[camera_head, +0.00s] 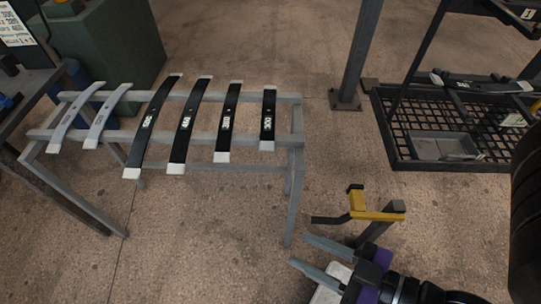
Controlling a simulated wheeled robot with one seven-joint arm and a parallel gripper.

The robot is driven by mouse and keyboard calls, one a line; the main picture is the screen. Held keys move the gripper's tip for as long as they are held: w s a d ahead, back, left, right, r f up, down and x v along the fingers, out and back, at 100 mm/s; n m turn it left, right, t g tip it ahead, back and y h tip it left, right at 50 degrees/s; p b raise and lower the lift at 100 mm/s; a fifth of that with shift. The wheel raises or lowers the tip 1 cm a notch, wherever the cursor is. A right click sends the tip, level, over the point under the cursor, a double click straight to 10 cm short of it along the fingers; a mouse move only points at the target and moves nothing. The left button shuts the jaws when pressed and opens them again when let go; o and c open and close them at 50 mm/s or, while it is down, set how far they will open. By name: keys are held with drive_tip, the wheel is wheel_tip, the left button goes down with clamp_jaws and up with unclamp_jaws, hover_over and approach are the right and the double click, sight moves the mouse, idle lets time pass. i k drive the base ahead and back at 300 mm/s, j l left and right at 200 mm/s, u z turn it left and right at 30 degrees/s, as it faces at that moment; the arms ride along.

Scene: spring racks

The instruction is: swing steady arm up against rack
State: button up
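A yellow arm (372,214) with a black handle (328,219) sits low at the centre right, on a dark post; I take it to be the steady arm. It lies roughly level, with a short upright yellow part near the handle. The grey rack (298,165) stands to its left, apart from it, with several leaf springs across its rails. My gripper (298,250) is just below and left of the yellow arm. Its two grey fingers are spread and point left, with nothing seen between them. Contact between gripper and handle cannot be told.
A black mesh shelf (383,135) with a grey tray (445,147) stands at the right. A grey column (358,60) rises behind. A green cabinet (112,45) and a table (22,90) are at the left. A dark tyre-like shape (526,210) fills the right edge.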

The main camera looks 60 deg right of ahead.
sight(354, 191)
drive_tip(key=k+j+z, duration=0.1)
drive_tip(key=k+z, duration=0.7)
drive_tip(key=k, duration=0.1)
